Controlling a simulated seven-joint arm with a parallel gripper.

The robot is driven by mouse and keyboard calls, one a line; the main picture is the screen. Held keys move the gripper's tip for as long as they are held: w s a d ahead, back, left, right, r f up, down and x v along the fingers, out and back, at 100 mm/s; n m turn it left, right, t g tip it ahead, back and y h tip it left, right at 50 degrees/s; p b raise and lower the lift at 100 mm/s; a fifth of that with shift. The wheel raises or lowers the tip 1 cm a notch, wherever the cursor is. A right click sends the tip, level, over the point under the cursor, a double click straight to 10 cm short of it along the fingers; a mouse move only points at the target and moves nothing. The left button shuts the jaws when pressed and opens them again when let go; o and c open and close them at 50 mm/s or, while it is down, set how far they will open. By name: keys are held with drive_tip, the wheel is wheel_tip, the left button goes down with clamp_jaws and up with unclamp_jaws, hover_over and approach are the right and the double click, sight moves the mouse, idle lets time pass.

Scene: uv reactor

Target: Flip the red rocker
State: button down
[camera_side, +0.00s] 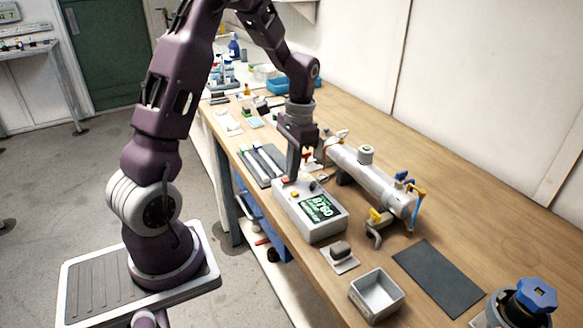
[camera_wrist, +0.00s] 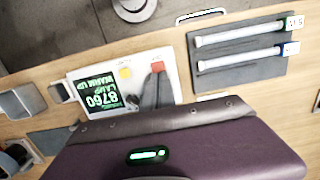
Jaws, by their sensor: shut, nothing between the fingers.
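The white control box (camera_side: 312,212) sits on the bench with a green-lit display (camera_side: 319,207) on its top. In the wrist view the red rocker (camera_wrist: 157,67) is at the box's corner, beside a round yellow button (camera_wrist: 125,72). The display (camera_wrist: 97,92) shows 8760 and words about lamp and warm-up. My gripper (camera_side: 292,178) is shut and empty, pointing down over the rocker end of the box. In the wrist view its dark fingertips (camera_wrist: 158,78) appear just beside the rocker. Whether they touch it, and which way the rocker is tilted, I cannot tell.
A grey cylindrical reactor (camera_side: 365,180) with yellow and blue valves lies behind the box. Two white tubes (camera_wrist: 238,45) lie on a dark mat. A metal tray (camera_side: 376,294), a small dark block (camera_side: 341,248) and a bare dark mat (camera_side: 440,275) are nearby.

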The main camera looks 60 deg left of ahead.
drive_tip(key=shift+s+f, duration=0.4)
drive_tip(key=shift+s, duration=0.45)
wheel_tip(320, 180, up, 15)
drive_tip(key=w, duration=0.2)
drive_tip(key=shift+w, duration=0.4)
drive_tip(key=shift+f, duration=0.1)
